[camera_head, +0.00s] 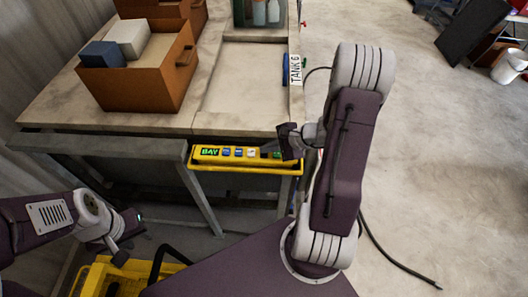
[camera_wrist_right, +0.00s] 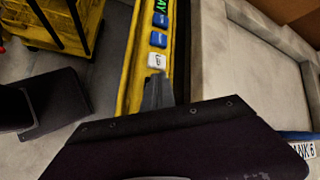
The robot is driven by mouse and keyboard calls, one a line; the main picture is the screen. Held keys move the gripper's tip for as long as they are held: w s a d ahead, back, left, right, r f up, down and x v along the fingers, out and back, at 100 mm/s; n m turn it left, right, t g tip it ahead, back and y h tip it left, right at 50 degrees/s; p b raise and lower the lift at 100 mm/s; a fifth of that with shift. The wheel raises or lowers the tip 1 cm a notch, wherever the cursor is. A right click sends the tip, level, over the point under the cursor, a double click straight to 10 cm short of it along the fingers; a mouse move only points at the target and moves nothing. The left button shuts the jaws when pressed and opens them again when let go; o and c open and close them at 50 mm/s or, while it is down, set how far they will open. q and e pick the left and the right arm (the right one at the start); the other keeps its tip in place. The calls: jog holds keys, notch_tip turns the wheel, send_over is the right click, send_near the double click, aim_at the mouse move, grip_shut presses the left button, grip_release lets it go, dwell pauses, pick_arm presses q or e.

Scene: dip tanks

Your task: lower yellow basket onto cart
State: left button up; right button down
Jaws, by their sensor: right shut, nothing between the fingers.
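A yellow control box (camera_head: 232,158) with a green BAY display, blue buttons and a white button (camera_head: 252,154) hangs at the bench's front edge. My right gripper (camera_head: 290,142) is shut and empty at the box's right end. In the right wrist view its fingertips (camera_wrist_right: 158,84) are right beside the white button (camera_wrist_right: 156,61); I cannot tell whether they touch. A yellow frame with black bars (camera_head: 100,277) is at lower left, partly hidden; it also shows in the right wrist view (camera_wrist_right: 88,20). I cannot tell basket from cart there. My left gripper (camera_head: 120,252) is above it, its jaws unclear.
A brown bin (camera_head: 150,88) with a grey and a blue block stands on the bench (camera_head: 60,105). A TANK 6 label (camera_head: 295,69) marks the bench's right edge. A dark cable (camera_head: 395,262) lies on the floor at right. The floor there is otherwise largely clear.

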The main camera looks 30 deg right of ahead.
aim_at(267, 154)
jog(key=shift+r+p, duration=0.35)
jog(key=shift+r, duration=0.4)
jog(key=shift+r, duration=0.1)
notch_tip(267, 154, up, 5)
jog(key=p, duration=0.3)
jog(key=shift+p, duration=0.4)
